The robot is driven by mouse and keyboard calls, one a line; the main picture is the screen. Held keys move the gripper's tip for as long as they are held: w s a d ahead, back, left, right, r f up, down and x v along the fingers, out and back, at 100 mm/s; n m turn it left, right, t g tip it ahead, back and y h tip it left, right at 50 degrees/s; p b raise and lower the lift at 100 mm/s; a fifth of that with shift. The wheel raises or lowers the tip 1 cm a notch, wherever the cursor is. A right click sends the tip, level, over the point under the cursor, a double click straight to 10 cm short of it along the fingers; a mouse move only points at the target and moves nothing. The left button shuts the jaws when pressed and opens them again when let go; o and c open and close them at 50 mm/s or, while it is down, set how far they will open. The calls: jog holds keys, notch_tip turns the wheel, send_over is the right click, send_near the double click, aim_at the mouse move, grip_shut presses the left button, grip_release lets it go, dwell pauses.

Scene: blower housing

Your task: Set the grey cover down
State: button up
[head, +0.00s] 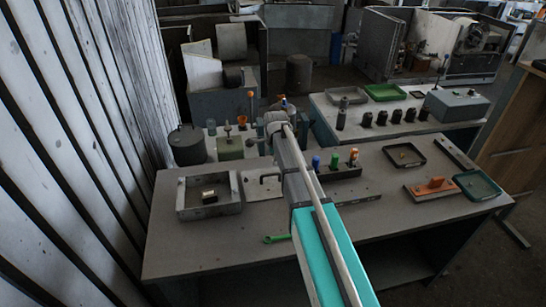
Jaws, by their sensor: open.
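A flat light-grey plate with a dark handle (258,188), which may be the grey cover, lies on the near bench, partly behind my arm. A square grey open housing (208,211) stands to its left with a small brass-coloured block (208,196) inside. My arm reaches from the bottom of the head view up past the plate toward the bench's far edge. The jaws do not show; the wrist and arm links hide that area, so I cannot see whether anything is between them.
The near bench (180,254) also bears a green wrench (277,238), a rack of coloured-handled tools (343,172), an orange-handled float (432,188) and a green tray (478,186). A dark drum (187,146) stands behind left. The front right bench top is fairly clear.

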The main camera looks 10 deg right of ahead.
jog(key=shift+s+r, duration=0.1)
jog(key=shift+r, duration=0.3)
dwell(0.5)
jog(key=s+n+g, duration=0.2)
jog(key=s+n, duration=1.6)
jog(key=s, duration=0.9)
jog(key=shift+a+f, duration=0.15)
jog(key=shift+a, duration=0.3)
jog(key=shift+w+f, duration=0.1)
jog(key=shift+f+b, duration=0.7)
jog(key=shift+f, duration=0.15)
